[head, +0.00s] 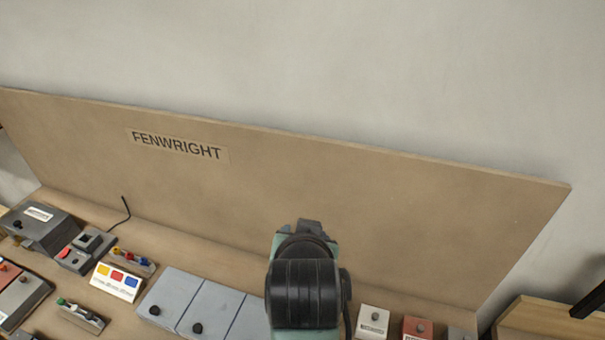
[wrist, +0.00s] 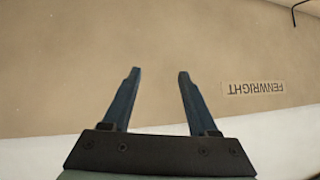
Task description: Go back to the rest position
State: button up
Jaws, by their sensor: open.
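My gripper (wrist: 155,75) shows in the wrist view with its two dark blue fingers spread apart and nothing between them. It faces the brown back panel (wrist: 60,60), and I cannot tell how far off the panel is. The panel's FENWRIGHT label (wrist: 255,88) shows upside down to the right of the fingers. In the head view my arm rises at the lower centre in front of the panel (head: 400,210), and its bulk hides the fingers. The label (head: 178,145) is on the panel's left part there.
Grey boxes with black knobs (head: 205,305) stand on the bench left of my arm. A card with coloured squares (head: 117,281) and several small devices are farther left. A white box (head: 373,321) and a red box (head: 417,328) stand right. The space before the upper panel looks clear.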

notch_tip(320, 180, up, 26)
jog(key=s+n+t+b, duration=0.1)
jog(key=n+t+b, duration=0.1)
jog(key=t, duration=0.8)
jog(key=s+r+t+b, duration=0.1)
jog(key=s+r+t, duration=0.6)
jog(key=s+r, duration=0.4)
notch_tip(320, 180, up, 3)
jog(key=shift+s+a+r, duration=0.1)
jog(key=shift+s+a, duration=0.05)
jog(key=shift+s, duration=0.05)
